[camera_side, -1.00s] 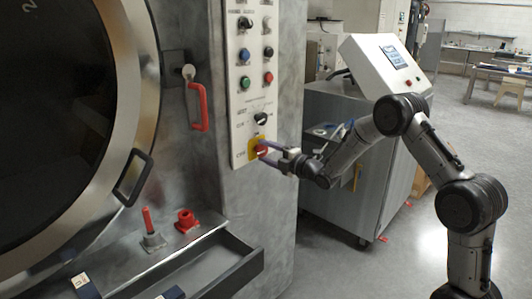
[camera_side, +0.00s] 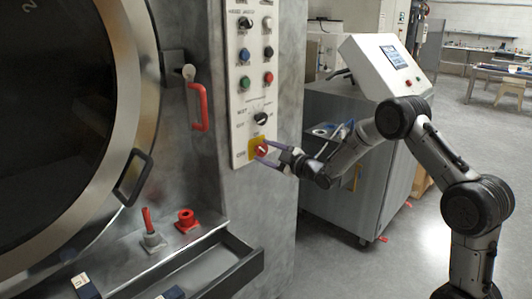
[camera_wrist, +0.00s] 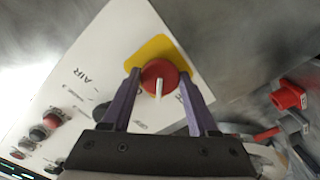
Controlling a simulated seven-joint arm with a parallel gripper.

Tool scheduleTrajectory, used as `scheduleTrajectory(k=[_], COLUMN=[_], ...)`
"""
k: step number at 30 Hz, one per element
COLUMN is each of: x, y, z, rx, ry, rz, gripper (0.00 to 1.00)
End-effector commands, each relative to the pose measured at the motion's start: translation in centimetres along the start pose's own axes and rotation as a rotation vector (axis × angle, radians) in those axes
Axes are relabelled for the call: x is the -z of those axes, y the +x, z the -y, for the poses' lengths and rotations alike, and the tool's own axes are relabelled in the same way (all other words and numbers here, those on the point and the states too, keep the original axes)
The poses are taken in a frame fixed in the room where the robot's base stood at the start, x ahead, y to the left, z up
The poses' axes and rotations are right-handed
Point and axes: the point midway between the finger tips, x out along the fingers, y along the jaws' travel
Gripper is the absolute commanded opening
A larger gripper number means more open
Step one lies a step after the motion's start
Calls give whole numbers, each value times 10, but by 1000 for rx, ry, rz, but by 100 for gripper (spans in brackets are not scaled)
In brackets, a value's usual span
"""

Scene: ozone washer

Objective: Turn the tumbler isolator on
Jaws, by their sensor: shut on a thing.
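The isolator is a round red knob (camera_side: 261,150) on a yellow plate (camera_side: 252,154) low on the white control panel. In the wrist view the red knob (camera_wrist: 151,72) has a white pointer line running toward the bottom of the picture. My gripper (camera_side: 265,152) reaches the knob from the right. Its two purple fingers stand on either side of the knob and are shut on it. In the wrist view my gripper (camera_wrist: 160,78) covers part of the panel lettering around the yellow plate (camera_wrist: 150,50).
Above the isolator are a black selector knob (camera_side: 261,118) and several coloured buttons. A red door handle (camera_side: 199,105) is to the left. An open drawer (camera_side: 225,268), a red lever (camera_side: 147,220) and a red fitting (camera_side: 187,218) are below. A grey cabinet (camera_side: 340,175) stands behind my arm.

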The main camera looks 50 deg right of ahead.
Motion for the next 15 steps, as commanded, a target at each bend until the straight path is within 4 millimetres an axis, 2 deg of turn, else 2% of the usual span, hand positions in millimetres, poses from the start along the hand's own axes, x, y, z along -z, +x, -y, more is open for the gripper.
scheduleTrajectory(k=[15], x=[0], y=[0], z=[0], rx=[0], ry=[484], rz=[1], gripper=[4])
